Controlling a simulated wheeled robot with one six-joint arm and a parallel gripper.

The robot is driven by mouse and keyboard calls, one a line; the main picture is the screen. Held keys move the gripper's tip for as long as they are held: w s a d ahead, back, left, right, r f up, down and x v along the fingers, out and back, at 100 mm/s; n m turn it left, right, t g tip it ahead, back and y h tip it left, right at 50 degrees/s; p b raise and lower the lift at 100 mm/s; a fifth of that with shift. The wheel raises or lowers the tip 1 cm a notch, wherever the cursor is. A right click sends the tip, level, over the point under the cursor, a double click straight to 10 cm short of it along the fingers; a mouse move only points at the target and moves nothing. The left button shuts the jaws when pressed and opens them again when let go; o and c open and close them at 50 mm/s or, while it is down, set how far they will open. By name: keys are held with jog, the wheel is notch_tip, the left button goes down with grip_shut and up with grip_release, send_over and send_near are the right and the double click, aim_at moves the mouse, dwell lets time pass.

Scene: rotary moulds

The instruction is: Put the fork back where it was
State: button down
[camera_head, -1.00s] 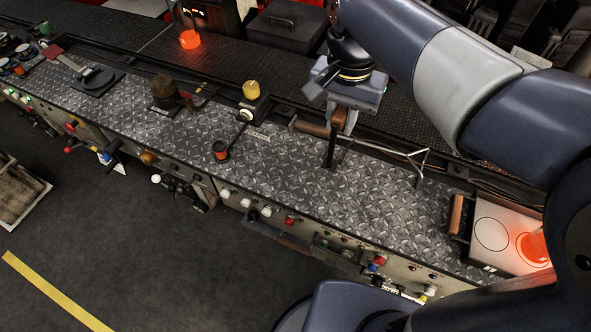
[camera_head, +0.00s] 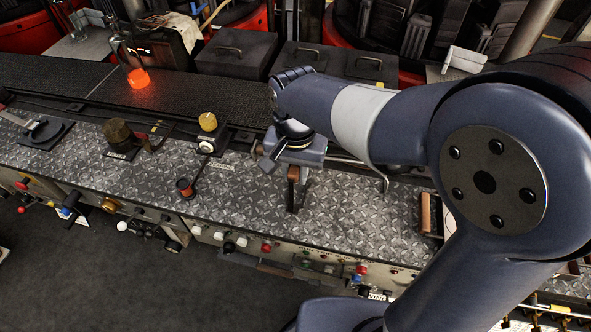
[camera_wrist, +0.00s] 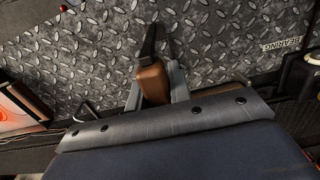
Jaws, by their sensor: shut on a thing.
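My gripper (camera_head: 293,176) is shut on a brown wooden handle, which I take to be the handle of the fork (camera_head: 293,173). In the wrist view, my gripper (camera_wrist: 154,88) has its grey fingers on both sides of the fork's handle (camera_wrist: 153,80). A dark, narrow part runs on from the handle, down toward the metal plate. A second dark strip beside it may be a prong or a shadow. The lower end is at or just above the patterned counter (camera_head: 240,195); I cannot tell whether they touch.
A long metal rod (camera_head: 348,161) with a split end lies just behind and right of my gripper. A black-and-yellow device (camera_head: 208,122) and a small cup-ended tool (camera_head: 186,187) are to the left. A wooden-handled plate stands at the right. Bare counter lies around the fork.

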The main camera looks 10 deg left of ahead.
jog(key=shift+f, duration=0.1)
jog(key=c, duration=1.3)
grip_release()
notch_tip(320, 180, up, 12)
jog(key=shift+r, duration=0.15)
